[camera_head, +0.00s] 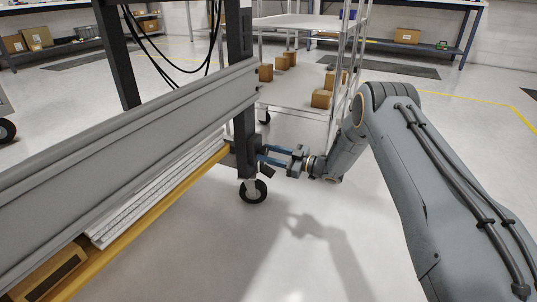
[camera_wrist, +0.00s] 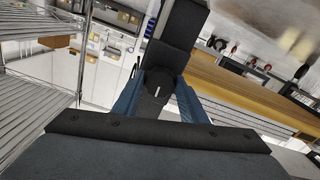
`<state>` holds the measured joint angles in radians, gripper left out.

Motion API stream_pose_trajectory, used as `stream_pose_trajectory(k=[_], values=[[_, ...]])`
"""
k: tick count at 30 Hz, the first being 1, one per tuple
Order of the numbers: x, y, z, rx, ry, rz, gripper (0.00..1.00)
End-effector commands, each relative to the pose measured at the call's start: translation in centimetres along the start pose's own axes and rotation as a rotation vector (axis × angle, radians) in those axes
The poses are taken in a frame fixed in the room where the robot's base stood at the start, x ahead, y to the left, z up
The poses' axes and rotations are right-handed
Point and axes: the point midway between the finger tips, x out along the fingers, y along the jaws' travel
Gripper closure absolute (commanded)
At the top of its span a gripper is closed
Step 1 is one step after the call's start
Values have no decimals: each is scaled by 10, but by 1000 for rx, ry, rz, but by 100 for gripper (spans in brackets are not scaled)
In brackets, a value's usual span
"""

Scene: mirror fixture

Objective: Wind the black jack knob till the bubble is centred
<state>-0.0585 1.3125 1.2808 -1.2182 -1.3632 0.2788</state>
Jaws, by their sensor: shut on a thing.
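The black jack knob (camera_wrist: 160,82) shows in the wrist view between the two blue fingers of my gripper (camera_wrist: 158,95). A short white mark is on the knob's face. My gripper is shut on the knob, one finger on each side. In the head view, my gripper (camera_head: 262,155) reaches in from the right to the dark leg (camera_head: 243,128) of the fixture, just above its caster wheel (camera_head: 253,190). The knob itself is largely hidden there by the fingers and leg. I cannot make out a bubble or level in either view.
A grey beam (camera_head: 120,138) and a yellow-edged shelf (camera_head: 150,220) run left from the leg. A wire cart (camera_head: 300,95) with cardboard boxes stands behind my gripper. The floor in front of the caster is clear.

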Motion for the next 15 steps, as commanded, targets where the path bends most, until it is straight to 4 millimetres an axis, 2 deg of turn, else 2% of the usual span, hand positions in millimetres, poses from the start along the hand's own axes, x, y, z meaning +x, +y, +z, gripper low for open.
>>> stream_pose_trajectory(k=[8, 15], values=[[0, 0, -1, -163, -1, -1, 84], [0, 0, -1, -385, -1, -1, 84]])
